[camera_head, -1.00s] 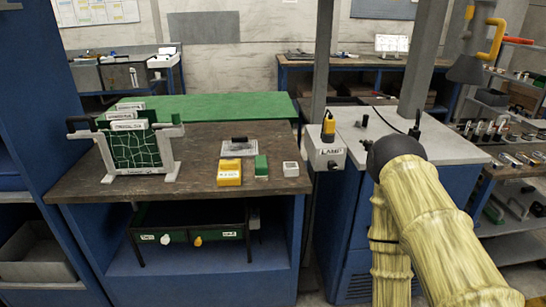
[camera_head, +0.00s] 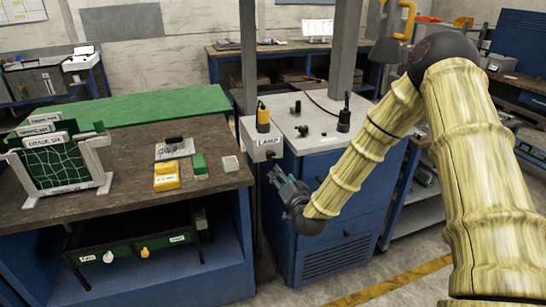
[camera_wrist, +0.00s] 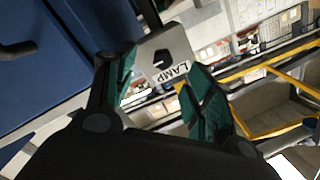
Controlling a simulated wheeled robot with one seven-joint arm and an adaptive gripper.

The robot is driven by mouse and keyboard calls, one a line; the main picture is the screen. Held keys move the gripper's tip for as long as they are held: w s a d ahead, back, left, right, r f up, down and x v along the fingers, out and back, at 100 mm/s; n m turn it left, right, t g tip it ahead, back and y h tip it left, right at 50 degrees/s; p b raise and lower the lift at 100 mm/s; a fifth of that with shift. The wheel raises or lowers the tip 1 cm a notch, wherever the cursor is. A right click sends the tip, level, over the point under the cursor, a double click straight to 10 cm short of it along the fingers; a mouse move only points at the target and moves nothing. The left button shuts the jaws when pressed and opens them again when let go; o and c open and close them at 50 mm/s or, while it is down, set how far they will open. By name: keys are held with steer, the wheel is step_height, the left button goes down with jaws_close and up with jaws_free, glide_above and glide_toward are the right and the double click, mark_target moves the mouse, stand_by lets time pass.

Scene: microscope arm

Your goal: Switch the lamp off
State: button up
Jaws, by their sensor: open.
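The lamp box (camera_head: 251,139) is a pale box labelled LAMP at the left front edge of the grey cabinet top. A black knob (camera_head: 271,155) sticks out of its front. In the wrist view the box (camera_wrist: 178,44) shows beyond the fingers, with the knob (camera_wrist: 160,60) above the LAMP label. My gripper (camera_head: 275,174) is just below and in front of the box. Its two green-padded fingers (camera_wrist: 160,84) are spread and empty, apart from the knob. Whether the lamp is lit cannot be told.
A yellow and black device (camera_head: 262,117) stands on the lamp box. The blue cabinet (camera_head: 335,185) is behind my gripper. The wooden workbench (camera_head: 120,150) to the left carries a rack (camera_head: 55,160), a yellow block (camera_head: 166,182) and a green block (camera_head: 199,165). A grey post rises behind.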

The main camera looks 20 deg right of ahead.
mark_target(273, 157)
steer(key=shift+t, duration=0.3)
steer(key=w+p, duration=0.1)
steer(key=w, duration=0.3)
steer(key=w+r, duration=0.1)
steer(key=w, duration=0.2)
steer(key=w+p, duration=0.1)
steer(key=w, duration=0.3)
steer(key=shift+w+d+r+p, duration=0.1)
steer(key=shift+w+r+p, duration=0.2)
steer(key=shift+r, duration=0.05)
steer(key=shift+c, duration=0.2)
steer(key=c, duration=1)
